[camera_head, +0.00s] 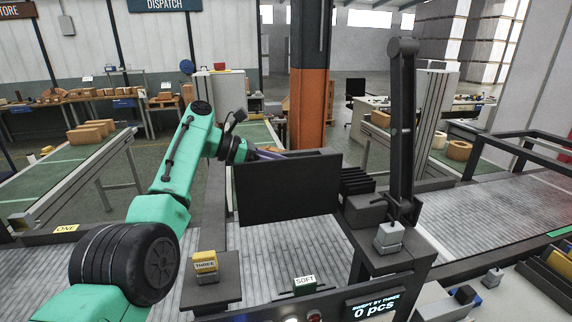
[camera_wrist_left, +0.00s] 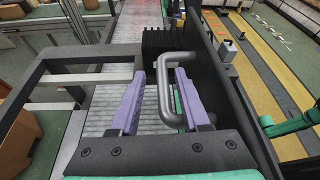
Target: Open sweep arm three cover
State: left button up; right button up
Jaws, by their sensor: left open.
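The cover is a dark upright panel (camera_head: 288,188) standing over the grey slatted conveyor in the head view. In the left wrist view its edge-on side (camera_wrist_left: 215,85) carries a grey bent-bar handle (camera_wrist_left: 164,92). My left gripper (camera_head: 268,153) is at the panel's far side, its tips partly hidden behind the top edge. In the wrist view my left gripper (camera_wrist_left: 160,74) is open, with one purple finger on each side of the handle's long bar. A gap shows on the left; contact on the right is unclear. My right gripper is not in view.
A yellow-topped THREE block (camera_head: 205,262) stands on a small dark shelf near the conveyor. A tall dark post (camera_head: 402,120) rises right of the panel. A display (camera_head: 375,306) reads "SWEPT BY THREE 0 pcs". A black frame (camera_wrist_left: 85,78) stands left of the fingers.

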pick_arm(q)
jog(key=shift+s+a+b, duration=0.1)
jog(key=shift+a+b, duration=0.5)
jog(key=shift+a, duration=0.15)
jog(key=p+v, duration=0.2)
jog(key=v, duration=1.1)
jog(key=shift+d+r, duration=0.15)
jog(key=shift+r, duration=0.1)
jog(key=shift+d, duration=0.1)
